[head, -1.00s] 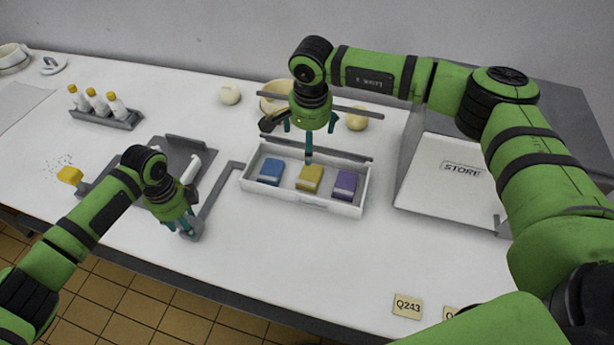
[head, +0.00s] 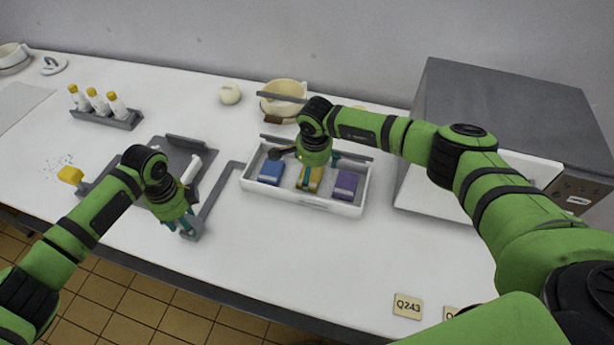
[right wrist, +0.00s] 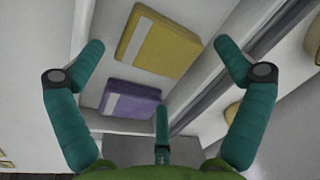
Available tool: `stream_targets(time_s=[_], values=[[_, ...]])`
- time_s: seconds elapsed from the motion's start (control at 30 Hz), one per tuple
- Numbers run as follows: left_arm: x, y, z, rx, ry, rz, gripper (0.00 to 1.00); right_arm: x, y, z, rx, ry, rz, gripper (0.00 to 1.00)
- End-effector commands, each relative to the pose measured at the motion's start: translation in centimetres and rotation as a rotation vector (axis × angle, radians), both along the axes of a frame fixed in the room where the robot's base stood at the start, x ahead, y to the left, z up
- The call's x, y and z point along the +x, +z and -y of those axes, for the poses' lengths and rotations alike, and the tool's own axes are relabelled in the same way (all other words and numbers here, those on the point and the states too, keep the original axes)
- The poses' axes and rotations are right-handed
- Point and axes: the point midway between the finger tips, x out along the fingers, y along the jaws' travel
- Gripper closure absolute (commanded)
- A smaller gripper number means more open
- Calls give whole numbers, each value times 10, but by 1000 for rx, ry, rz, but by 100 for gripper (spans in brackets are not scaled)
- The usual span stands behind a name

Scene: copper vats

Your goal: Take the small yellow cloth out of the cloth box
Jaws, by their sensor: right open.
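The white cloth box (head: 333,206) stands on the counter. It holds a blue cloth (head: 270,172), the small yellow cloth (head: 315,181) and a purple cloth (head: 345,185), side by side. My right gripper (head: 316,176) is over the middle of the box and partly hides the yellow cloth. In the right wrist view the yellow cloth (right wrist: 158,42) lies beyond the open, empty fingers (right wrist: 160,75), with the purple cloth (right wrist: 130,103) nearer. My left gripper (head: 183,228) hangs by the grey tray's right side; its jaw opening is too small to tell.
A grey tray (head: 180,160) and a bottle rack (head: 105,118) are left of the box. A cream bowl (head: 280,104) and a round cream item (head: 230,94) stand behind it. A large grey-topped appliance (head: 500,105) is at right.

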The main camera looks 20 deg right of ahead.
Motion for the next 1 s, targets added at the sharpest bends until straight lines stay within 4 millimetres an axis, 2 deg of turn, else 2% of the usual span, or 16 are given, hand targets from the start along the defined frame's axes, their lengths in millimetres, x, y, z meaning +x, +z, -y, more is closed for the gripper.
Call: stream_targets(time_s=[0.1,0.2,0.5,0.53,0.67,0.7,1.0], values=[[-1,-1,0,1,-1,-4,85,3,-18,-2,0,-2,-2,1],[-1,-1,0,1,-1,-4,85,5,-27,-2,1,-2,-1,1],[-1,-1,0,1,-1,-4,85,7,-32,-1,0,0,1,1],[-1,-1,0,1,-1,-4,85,7,-32,-1,0,0,1,5],[-1,-1,0,1,-1,-4,85,6,-31,-1,1,-1,1,56],[-1,-1,0,1,-1,-4,85,7,-31,-1,1,-1,1,62],[-2,-2,0,1,-1,-4,85,6,-32,0,-1,-1,0,63]])
